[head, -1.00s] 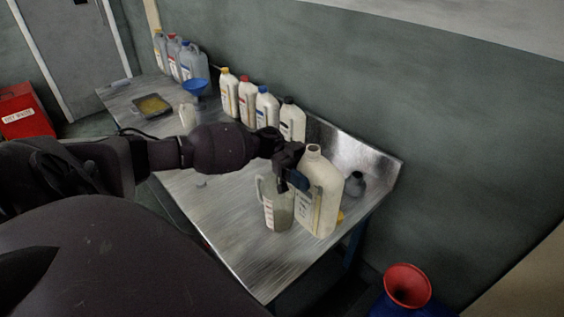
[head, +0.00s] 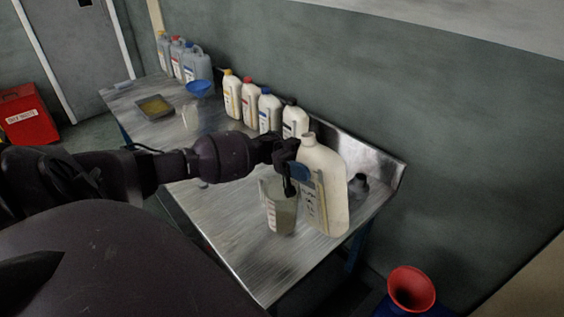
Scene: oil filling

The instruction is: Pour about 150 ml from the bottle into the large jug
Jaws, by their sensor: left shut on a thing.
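My left gripper (head: 290,168) is shut on the large cream bottle (head: 325,192), near its upper left side. The bottle has an open neck at the top and is close to upright, with a slight lean to the left. I cannot tell whether its base touches the table. The large jug (head: 281,215), clear with red markings, stands on the metal table just left of the bottle and holds some greyish liquid. My gripper and the bottle partly hide the jug's rim. My right gripper is not in view.
Several cream bottles with coloured caps (head: 248,100) line the table's back edge. A blue funnel (head: 200,88), a smaller jug (head: 190,117) and a tray (head: 154,107) stand farther left. A dark grey small container (head: 358,186) is right of the bottle. The table's (head: 235,235) front is clear.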

